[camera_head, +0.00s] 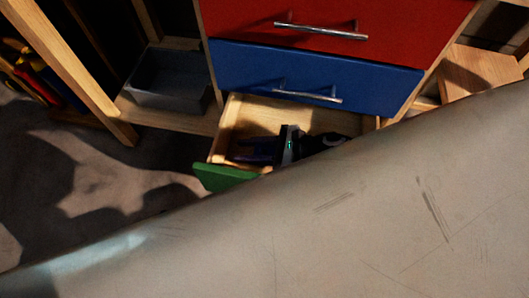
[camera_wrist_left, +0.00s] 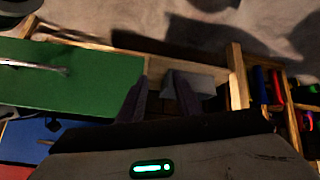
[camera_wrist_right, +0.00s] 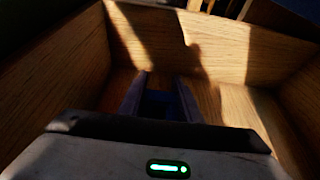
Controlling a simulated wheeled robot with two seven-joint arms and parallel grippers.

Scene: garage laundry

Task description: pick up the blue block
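In the right wrist view a dark blue shape (camera_wrist_right: 160,102), apparently the blue block, lies in shadow low between my right gripper's fingers. My right gripper (camera_wrist_right: 161,82) points down into a wooden drawer; its fingers stand apart on either side of the shape, and contact is too dark to tell. In the head view the right gripper (camera_head: 258,148) is inside the open green-fronted drawer (camera_head: 226,178); no block can be made out there. My left gripper (camera_wrist_left: 158,82) shows in its wrist view with fingers apart and nothing seen held, beside the green drawer front (camera_wrist_left: 60,75).
Above the open drawer are a shut blue drawer (camera_head: 310,75) and a red drawer (camera_head: 340,20) with metal handles. A grey bin (camera_head: 170,80) sits on the shelf at left, with coloured tools (camera_head: 35,80) beyond. A large grey surface hides the head view's lower right.

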